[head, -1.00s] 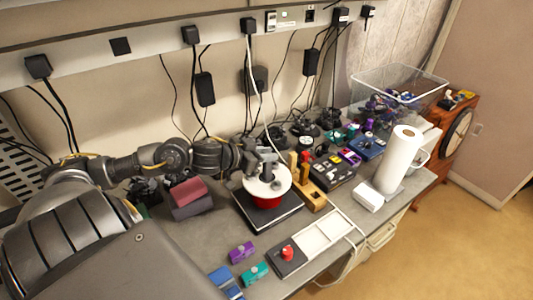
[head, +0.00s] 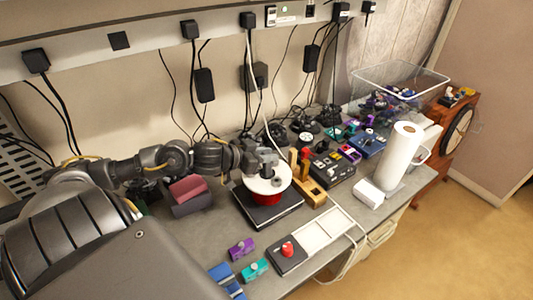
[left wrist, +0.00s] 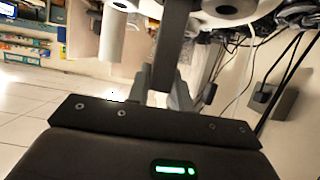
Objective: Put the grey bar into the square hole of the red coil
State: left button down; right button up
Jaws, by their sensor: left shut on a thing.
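The red coil (head: 266,198) stands on a black square base on the bench, with a white round flange (head: 257,184) on top. My left gripper (head: 268,168) is just above the flange and covers part of it, with the square hole hidden in the head view. In the left wrist view my left gripper (left wrist: 160,92) is shut on the grey bar (left wrist: 168,50), which looks dark and runs lengthwise out from between the fingers. I cannot tell whether the bar's tip touches the coil. My right gripper is not in view.
A wooden stand (head: 308,190) is right of the coil, near a black box (head: 334,168). A paper roll (head: 400,155) stands further right. A white tray (head: 322,230) and a red-button box (head: 288,254) lie in front. Maroon blocks (head: 188,190) lie left. Cables hang behind.

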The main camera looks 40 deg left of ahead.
pick_arm(q)
jog(key=c, duration=1.2)
grip_release()
jog(key=shift+o, duration=0.2)
notch_tip(320, 180, up, 3)
jog(key=p, duration=0.3)
jog(key=shift+r+p, duration=0.2)
jog(key=shift+p, duration=0.15)
notch_tip(320, 180, up, 2)
jog(key=shift+r+p, duration=0.1)
jog(key=shift+p, duration=0.5)
jog(key=shift+r, duration=1.2)
